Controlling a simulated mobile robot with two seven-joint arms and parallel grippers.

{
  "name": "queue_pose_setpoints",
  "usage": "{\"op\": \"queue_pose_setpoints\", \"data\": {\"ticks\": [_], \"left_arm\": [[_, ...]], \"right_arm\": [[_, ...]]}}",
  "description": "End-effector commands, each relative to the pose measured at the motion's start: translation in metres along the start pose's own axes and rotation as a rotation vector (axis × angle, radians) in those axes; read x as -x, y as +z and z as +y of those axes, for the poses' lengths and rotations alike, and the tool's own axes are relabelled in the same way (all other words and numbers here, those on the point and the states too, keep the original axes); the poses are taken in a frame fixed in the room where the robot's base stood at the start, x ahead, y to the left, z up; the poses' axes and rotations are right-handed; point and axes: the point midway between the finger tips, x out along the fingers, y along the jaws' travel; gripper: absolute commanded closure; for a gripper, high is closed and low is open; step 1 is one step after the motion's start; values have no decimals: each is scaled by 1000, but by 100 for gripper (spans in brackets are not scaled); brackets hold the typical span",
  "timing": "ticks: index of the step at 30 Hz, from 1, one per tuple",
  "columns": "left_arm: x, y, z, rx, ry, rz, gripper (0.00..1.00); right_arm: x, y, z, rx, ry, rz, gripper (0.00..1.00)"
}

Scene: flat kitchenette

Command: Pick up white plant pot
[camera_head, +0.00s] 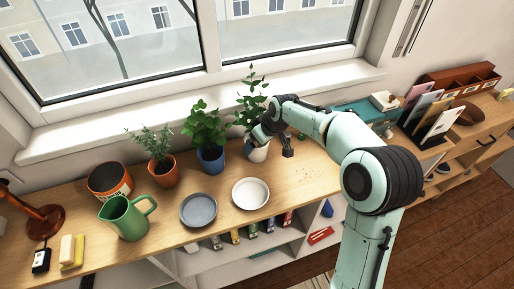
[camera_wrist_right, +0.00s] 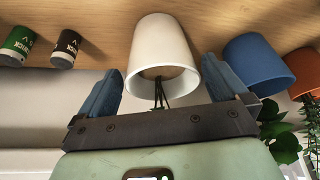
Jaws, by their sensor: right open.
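The white plant pot (camera_head: 259,153) holds a leafy green plant (camera_head: 251,95) and stands on the wooden counter near the window. In the right wrist view the white plant pot (camera_wrist_right: 160,50) appears inverted, with its rim and dark stems toward the gripper. My right gripper (camera_wrist_right: 160,66) is open, with one blue-grey finger on each side of the pot and visible gaps between. In the head view my right gripper (camera_head: 268,149) is at the pot and hides part of it. My left gripper is not in view.
A blue pot (camera_head: 210,160) with a plant stands close left of the white pot, then a terracotta pot (camera_head: 164,173). A white plate (camera_head: 250,193) and grey plate (camera_head: 198,210) lie in front. A green jug (camera_head: 127,219) is left. The counter right of the gripper is fairly clear.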

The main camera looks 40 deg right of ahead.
Motion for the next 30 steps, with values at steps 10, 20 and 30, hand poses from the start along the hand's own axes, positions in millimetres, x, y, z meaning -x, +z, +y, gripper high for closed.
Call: {"op": "queue_pose_setpoints", "data": {"ticks": [10,20,30], "left_arm": [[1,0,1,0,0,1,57],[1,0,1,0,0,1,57],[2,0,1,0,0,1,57]], "right_arm": [[-32,-2,-1,-1,1,1,0],[-31,-2,-1,-1,0,1,59],[-27,-5,-1,0,1,5,59]]}}
